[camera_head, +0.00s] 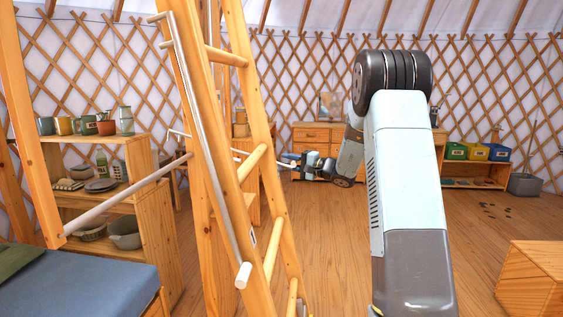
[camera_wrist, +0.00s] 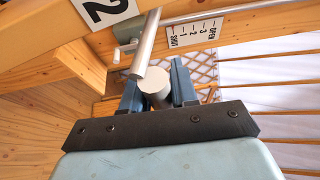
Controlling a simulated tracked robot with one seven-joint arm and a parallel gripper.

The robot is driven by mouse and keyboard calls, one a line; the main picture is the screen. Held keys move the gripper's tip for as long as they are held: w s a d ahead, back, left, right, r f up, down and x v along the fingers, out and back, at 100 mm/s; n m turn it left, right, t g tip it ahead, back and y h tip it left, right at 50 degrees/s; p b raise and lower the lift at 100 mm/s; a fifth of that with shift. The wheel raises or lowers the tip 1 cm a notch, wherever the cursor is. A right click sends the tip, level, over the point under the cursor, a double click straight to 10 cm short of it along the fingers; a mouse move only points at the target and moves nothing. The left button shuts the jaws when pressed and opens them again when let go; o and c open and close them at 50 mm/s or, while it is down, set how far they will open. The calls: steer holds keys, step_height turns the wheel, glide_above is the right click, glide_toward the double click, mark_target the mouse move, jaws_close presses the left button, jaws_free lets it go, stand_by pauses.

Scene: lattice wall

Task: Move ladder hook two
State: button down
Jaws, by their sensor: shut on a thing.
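A light grey cylindrical grip (camera_wrist: 155,86) sits between the two blue-grey fingers of my gripper (camera_wrist: 157,92), which is shut on it. A metal rod (camera_wrist: 146,42), the hook, runs up from beside the grip in the wrist view, past a small bracket on a wooden beam. A plate marked 2 (camera_wrist: 103,10) is on the beam to its left. A scale plate reading OPEN, 3, 2, 1, SHUT (camera_wrist: 196,32) is to its right, and the rod is just beyond the SHUT end. In the head view my gripper (camera_head: 287,160) is small, beyond the ladder.
A wooden ladder (camera_head: 262,160) with a long metal rod (camera_head: 205,150) on its rail stands left of my arm. A shelf (camera_head: 140,200) and a blue bed (camera_head: 80,285) are at left. A wooden box (camera_head: 545,275) is at right. The floor between is mostly clear.

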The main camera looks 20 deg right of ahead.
steer(key=shift+w+a+f+m+t+y, duration=0.15)
steer(key=shift+a+f+m+t+y, duration=0.25)
steer(key=shift+f, duration=0.35)
steer(key=shift+w+a+f+m+t+y, duration=0.1)
steer(key=shift+a+f+m+t+y, duration=0.2)
steer(key=shift+f+t, duration=0.35)
steer(key=shift+w+a+f+m+t+y, duration=0.2)
steer(key=shift+a+f+t+y, duration=0.2)
steer(key=shift+f, duration=0.45)
steer(key=shift+a+f, duration=0.1)
steer(key=c, duration=1)
jaws_free()
steer(key=shift+s, duration=0.1)
steer(key=shift+o, duration=0.2)
steer(key=v, duration=1.4)
